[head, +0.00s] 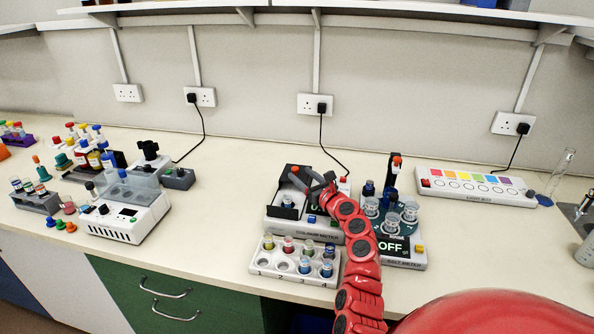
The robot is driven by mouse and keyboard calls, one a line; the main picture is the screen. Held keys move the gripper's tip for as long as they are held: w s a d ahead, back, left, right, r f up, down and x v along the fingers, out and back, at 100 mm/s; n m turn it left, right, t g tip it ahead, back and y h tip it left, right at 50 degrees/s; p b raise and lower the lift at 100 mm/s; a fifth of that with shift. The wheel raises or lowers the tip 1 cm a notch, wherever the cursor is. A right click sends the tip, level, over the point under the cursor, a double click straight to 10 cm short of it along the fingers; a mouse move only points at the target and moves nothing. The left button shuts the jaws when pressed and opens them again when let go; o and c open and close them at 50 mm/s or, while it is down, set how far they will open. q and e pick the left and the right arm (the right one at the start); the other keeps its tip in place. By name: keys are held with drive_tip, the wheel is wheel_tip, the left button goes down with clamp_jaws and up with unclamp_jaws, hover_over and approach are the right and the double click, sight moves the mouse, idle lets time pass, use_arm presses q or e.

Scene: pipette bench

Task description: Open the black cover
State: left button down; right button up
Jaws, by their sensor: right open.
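The white colour meter (300,225) stands near the bench middle. A black cover or housing (278,185) is on its left part, with an orange knob at the top. The fingers and red arm hide part of the meter. My left gripper is not in view.
A rack of coloured vials (296,267) stands at the front edge. A white strip with coloured squares (475,188) lies right. A device with a clear lid (125,215) stands left.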

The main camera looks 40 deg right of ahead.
drive_tip(key=s, duration=0.8)
drive_tip(key=s+a+b, duration=0.1)
drive_tip(key=s, duration=0.3)
drive_tip(key=shift+s+f, duration=0.1)
drive_tip(key=shift+s, duration=0.25)
